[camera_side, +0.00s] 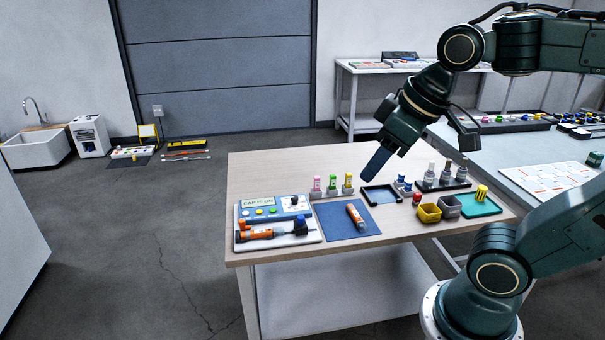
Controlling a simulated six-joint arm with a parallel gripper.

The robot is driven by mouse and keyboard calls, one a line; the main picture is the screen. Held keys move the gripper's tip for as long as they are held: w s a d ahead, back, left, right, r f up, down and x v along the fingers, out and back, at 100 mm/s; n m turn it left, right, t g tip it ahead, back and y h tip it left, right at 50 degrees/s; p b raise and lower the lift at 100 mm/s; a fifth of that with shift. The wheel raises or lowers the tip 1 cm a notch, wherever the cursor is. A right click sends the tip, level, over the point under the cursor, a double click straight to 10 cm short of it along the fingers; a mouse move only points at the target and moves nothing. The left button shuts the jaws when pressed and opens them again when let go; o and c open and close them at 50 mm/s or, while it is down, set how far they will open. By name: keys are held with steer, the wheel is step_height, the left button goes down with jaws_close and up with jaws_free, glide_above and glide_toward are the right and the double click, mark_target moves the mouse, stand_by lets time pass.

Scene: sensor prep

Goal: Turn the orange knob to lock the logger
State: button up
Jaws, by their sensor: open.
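A white board (314,236) on the left of the wooden table carries an orange and dark cylindrical device (262,233), lying on its side, probably the logger. Its left end is orange; I cannot make out a separate knob at this size. A second orange cylinder (355,215) with a pale band lies on a blue mat (338,226) to the right of the board. My gripper (372,170) is open, pointing down and left above the back middle of the table. It is apart from both orange things, with nothing visible in it.
A blue panel (262,211) with a "CAP IS ON" sign stands behind the device. Pink, green and yellow vials (332,184) stand at the back. A dark-framed tray (381,195), yellow bin (429,213), grey bin (449,206) and teal tray (480,209) are right. The front table strip is clear.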

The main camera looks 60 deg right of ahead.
steer(key=w+d+r+n+g, duration=0.1)
steer(key=w+r+n, duration=0.2)
steer(key=w, duration=1)
steer(key=n+g, duration=0.4)
steer(key=n, duration=0.3)
glide_above(242, 221)
step_height(242, 221, down, 25)
steer(key=shift+s+a, duration=0.1)
steer(key=shift+s, duration=0.05)
steer(key=shift+f, duration=6.8)
